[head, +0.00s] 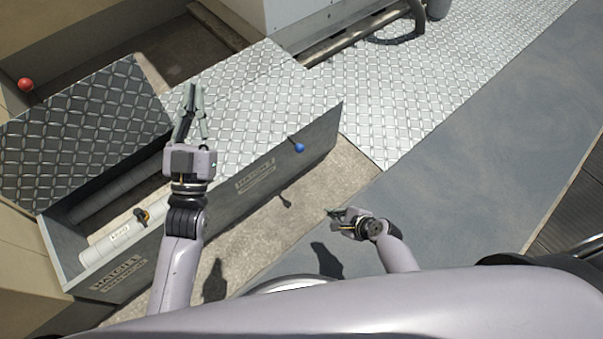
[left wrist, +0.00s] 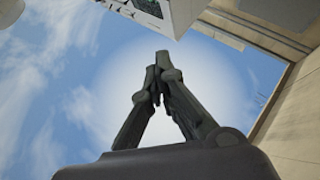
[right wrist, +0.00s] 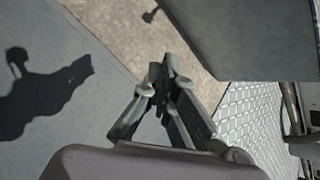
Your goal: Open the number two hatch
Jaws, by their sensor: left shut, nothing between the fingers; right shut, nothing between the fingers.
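A long metal box holds two diamond-plate hatch lids. The left lid (head: 85,115) is dark and stands raised, with a red ball (head: 25,84) by its far left edge. The right lid (head: 265,110) is bright and lies flat. A blue ball (head: 299,147) on a short stem sits at its front, near the right end. Small labels mark the box front; their text is too small to read surely. My left gripper (head: 190,92) is shut and empty, over the left part of the right lid, fingers pointing up and away. My right gripper (head: 333,212) is shut and empty, low in front of the box, below the blue ball.
Pipes (head: 120,235) with a yellow-black valve (head: 141,214) show in the open left bay. A grey condenser unit (head: 300,20) stands behind the box. The grey walkway (head: 470,140) at right is clear.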

